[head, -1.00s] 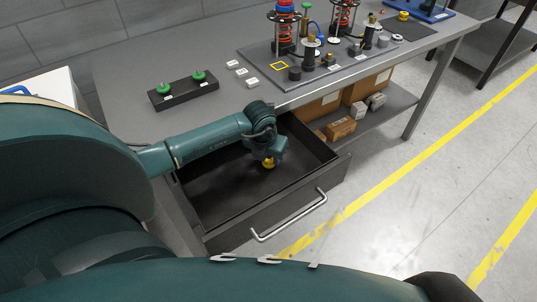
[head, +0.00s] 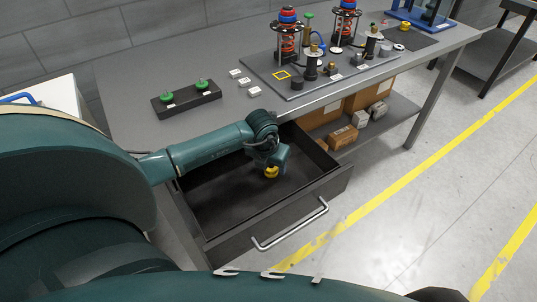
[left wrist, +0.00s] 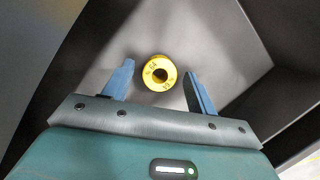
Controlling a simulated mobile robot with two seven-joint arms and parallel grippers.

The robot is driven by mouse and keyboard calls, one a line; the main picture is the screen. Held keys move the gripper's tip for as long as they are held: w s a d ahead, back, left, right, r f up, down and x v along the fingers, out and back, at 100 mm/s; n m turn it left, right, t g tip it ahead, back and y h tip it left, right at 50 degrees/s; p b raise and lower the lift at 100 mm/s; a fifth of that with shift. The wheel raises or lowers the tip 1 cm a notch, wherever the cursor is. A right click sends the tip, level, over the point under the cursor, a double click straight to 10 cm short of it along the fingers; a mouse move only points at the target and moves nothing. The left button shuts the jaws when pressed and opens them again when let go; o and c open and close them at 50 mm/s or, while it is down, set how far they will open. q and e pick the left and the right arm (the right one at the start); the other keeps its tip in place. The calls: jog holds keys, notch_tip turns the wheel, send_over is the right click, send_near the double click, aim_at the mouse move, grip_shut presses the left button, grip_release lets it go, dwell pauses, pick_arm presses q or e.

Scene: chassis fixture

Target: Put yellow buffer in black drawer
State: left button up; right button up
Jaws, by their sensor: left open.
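The yellow buffer (head: 271,172) is a small round piece with a dark hole in its top. It is inside the open black drawer (head: 222,243), below my left gripper (head: 275,168). In the left wrist view, the buffer (left wrist: 159,70) shows between the two blue fingers of my left gripper (left wrist: 160,88), near their tips. A gap shows on each side of it, and the fingers are open. The drawer floor shows around it. I cannot tell whether the buffer rests fully on the floor. My right gripper is not in view.
The grey table (head: 135,105) stands above the drawer. It carries a black block with green knobs (head: 201,84) and a plate with spring assemblies (head: 288,42). Another yellow piece (head: 403,27) is at the back right. Cardboard boxes (head: 343,136) sit on the shelf right of the drawer.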

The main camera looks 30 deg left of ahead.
aim_at(266, 181)
pick_arm(q)
jog(key=v, duration=1.1)
jog(key=shift+r, duration=0.3)
jog(key=shift+s, duration=0.15)
